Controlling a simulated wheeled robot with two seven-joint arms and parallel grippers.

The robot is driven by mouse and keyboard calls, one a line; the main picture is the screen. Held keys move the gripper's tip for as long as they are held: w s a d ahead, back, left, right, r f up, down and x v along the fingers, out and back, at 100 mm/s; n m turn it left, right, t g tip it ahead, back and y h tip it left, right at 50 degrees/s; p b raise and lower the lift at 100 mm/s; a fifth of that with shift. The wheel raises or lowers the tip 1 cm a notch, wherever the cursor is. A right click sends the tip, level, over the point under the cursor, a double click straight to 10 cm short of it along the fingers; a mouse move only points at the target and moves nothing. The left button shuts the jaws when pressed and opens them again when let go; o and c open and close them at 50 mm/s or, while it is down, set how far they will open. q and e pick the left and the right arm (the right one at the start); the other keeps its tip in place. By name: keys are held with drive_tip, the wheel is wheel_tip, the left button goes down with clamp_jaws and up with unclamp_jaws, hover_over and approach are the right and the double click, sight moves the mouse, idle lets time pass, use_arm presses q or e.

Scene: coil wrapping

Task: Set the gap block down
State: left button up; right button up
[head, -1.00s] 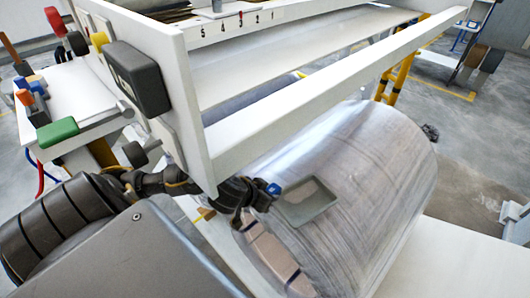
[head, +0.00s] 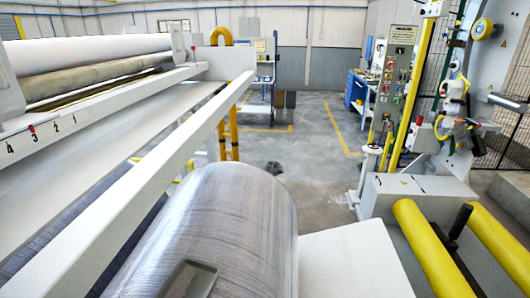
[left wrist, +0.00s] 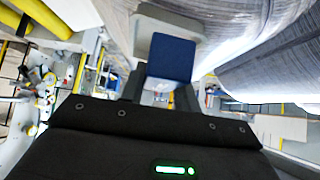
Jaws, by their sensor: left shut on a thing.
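The gap block, a dark blue block (left wrist: 170,58), shows in the left wrist view between the dark fingers of my left gripper (left wrist: 160,82). The gripper is shut on it. Behind the block in that view is a pale grey, round-cornered plate (left wrist: 143,35), which looks like the shallow grey tray (head: 190,281) on the coil in the head view. I cannot tell whether block and tray touch. The grey wrapped coil (head: 225,225) fills the lower middle of the head view. Neither gripper is in the head view, and my right gripper is in no view.
A white machine rail (head: 130,185) runs along the coil's left side. A white flat surface (head: 350,262) lies to its right. Further right are yellow rollers (head: 430,245) and a control panel (head: 393,80). Open grey floor (head: 305,145) lies behind.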

use_arm(q)
drive_tip(key=d+f+m+g+h+b, duration=0.3)
drive_tip(key=d+f+m+h+b, duration=0.25)
drive_tip(key=d+m+b, duration=0.45)
drive_tip(key=w+a+r+n+b, duration=0.1)
drive_tip(key=w+a+r+b, duration=0.1)
drive_tip(key=w+r+b, duration=0.2)
drive_tip(key=shift+w+g, duration=0.3)
drive_tip(key=shift+w, duration=0.05)
